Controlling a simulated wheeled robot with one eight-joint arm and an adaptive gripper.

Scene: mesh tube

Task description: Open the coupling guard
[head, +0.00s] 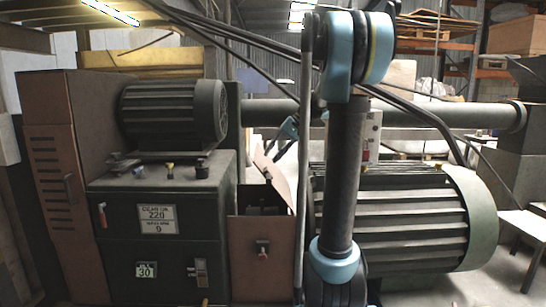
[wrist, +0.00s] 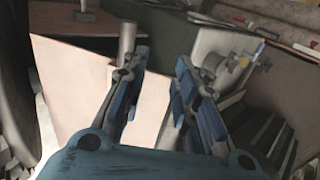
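The coupling guard (head: 262,248) is a brown box between the dark gear housing and the large ribbed motor in the head view. A tilted brown panel (head: 274,180) stands up at its top, and a dark gap shows beneath it. My gripper (head: 279,146) is just above the panel, fingers pointing down and left. In the wrist view, my gripper (wrist: 160,70) has its two blue fingers apart, with a pale brown panel (wrist: 85,85) beyond them. I cannot tell whether they touch it.
The gear housing (head: 160,240) with a smaller motor (head: 173,112) stands at left. The large ribbed motor (head: 410,215) is at right, partly behind my arm. A horizontal pipe (head: 450,116) runs behind. A grey post (wrist: 127,42) shows near the left finger.

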